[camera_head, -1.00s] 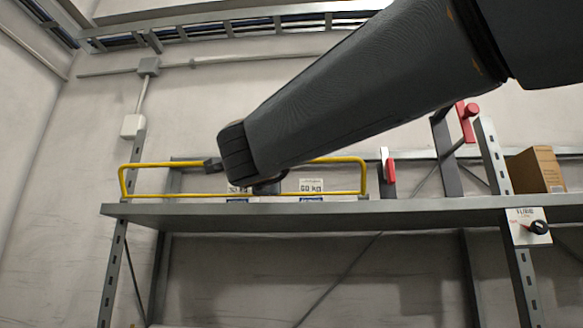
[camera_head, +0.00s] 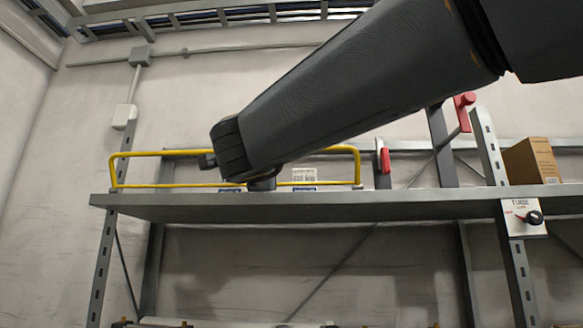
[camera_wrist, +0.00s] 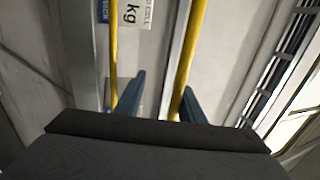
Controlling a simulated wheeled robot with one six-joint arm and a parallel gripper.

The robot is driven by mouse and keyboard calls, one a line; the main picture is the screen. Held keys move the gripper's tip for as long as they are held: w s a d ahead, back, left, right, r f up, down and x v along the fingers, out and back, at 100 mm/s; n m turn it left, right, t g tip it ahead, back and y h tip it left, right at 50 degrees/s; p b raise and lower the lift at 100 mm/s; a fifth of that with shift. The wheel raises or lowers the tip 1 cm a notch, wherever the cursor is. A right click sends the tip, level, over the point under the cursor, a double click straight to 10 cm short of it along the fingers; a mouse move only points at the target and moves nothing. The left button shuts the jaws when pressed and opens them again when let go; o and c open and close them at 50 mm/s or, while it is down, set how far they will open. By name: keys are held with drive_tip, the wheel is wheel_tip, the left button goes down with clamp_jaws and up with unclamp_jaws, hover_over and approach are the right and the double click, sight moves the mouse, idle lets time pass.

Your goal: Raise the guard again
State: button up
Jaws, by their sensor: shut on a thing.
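The guard is a yellow rail frame (camera_head: 335,149) along the front of a grey shelf (camera_head: 420,202). It stands upright, its top bar above the shelf and its lower bar close to the shelf edge. In the wrist view, two yellow bars of the guard (camera_wrist: 191,50) run away from me. My gripper (camera_wrist: 163,84) shows there as two blue fingers, with the right-hand bar passing between them, and is shut on that bar. In the head view my arm covers the gripper and the middle of the guard.
Behind the guard are white-and-blue kg labels (camera_head: 304,178). A cable tray runs overhead.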

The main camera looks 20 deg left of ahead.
drive_tip(key=shift+s+a+f, duration=0.15)
drive_tip(key=shift+a+f, duration=0.05)
drive_tip(key=shift+a, duration=0.05)
idle(0.3)
drive_tip(key=shift+a, duration=0.15)
drive_tip(key=s+d, duration=0.3)
drive_tip(key=s, duration=0.5)
drive_tip(key=shift+s+r, duration=0.3)
drive_tip(key=shift+r, duration=0.1)
idle(0.3)
idle(0.5)
drive_tip(key=b+v, duration=0.3)
drive_tip(key=v, duration=0.4)
drive_tip(key=shift+s+f, duration=0.3)
drive_tip(key=shift+f, duration=0.05)
drive_tip(key=shift+d, duration=0.1)
